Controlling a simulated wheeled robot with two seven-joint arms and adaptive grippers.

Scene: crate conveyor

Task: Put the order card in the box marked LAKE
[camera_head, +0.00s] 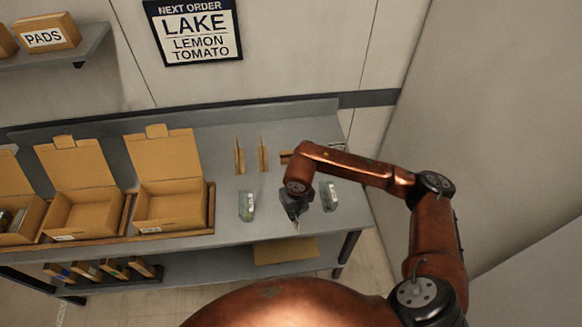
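Several open cardboard boxes stand in a row on the left of the grey table: a right one (168,211), a middle one (85,218) and one cut by the left edge (28,227). Their small front labels are too small to read, so I cannot tell which is marked LAKE. My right gripper (296,214) points down over the table, right of the boxes. A small pale sliver (298,229) shows at its fingertips; I cannot tell whether it is the order card or whether the fingers are shut on it. My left gripper is out of view.
Two grey-green packs, left (246,206) and right (328,196), flank the gripper. Thin wooden dividers (239,156) stand behind. A wall sign (194,30) reads NEXT ORDER, LAKE, LEMON, TOMATO. A wooden rail (211,207) edges the boxes. A PADS box (45,37) sits on a shelf.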

